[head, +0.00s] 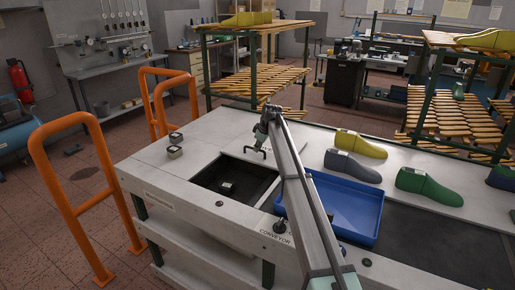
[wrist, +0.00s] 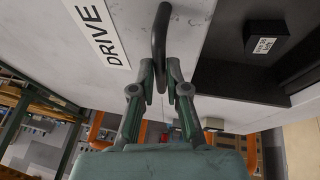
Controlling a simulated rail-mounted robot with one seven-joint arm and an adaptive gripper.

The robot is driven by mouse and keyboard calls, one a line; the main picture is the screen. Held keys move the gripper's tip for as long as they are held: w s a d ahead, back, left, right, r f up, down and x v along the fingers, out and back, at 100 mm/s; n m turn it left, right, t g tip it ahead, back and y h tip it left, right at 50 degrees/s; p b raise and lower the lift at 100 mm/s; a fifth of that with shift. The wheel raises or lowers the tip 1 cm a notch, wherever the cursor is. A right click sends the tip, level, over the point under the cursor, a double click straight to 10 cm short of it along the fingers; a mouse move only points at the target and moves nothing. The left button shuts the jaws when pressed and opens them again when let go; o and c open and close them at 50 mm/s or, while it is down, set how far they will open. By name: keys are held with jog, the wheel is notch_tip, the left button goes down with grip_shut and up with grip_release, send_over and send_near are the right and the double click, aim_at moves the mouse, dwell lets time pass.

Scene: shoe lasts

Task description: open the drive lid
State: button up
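The drive lid (wrist: 190,15) is a pale panel with a black bar handle (wrist: 160,40). A white label reading DRIVE (wrist: 97,30) lies beside the handle in the wrist view. In the head view the dark handle (head: 255,151) stands at the back edge of a dark recess. My gripper (wrist: 160,72) has its two fingers drawn close together, one on each side of the handle's near end, and looks shut on it. In the head view my gripper (head: 262,132) is above the handle, partly hidden by my arm. The lid's outline is not clear there.
The dark recess (head: 262,188) holds a small black box (head: 228,187). A blue tray (head: 350,205) is right of my arm. Yellow (head: 360,144), grey (head: 352,167) and green (head: 428,187) shoe lasts lie behind it. Orange rails (head: 58,195) stand at the left.

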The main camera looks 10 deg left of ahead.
jog(key=shift+o, duration=1.3)
jog(key=shift+r, duration=0.1)
jog(key=v, duration=1.1)
jog(key=shift+s+r, duration=0.2)
jog(key=shift+r, duration=0.15)
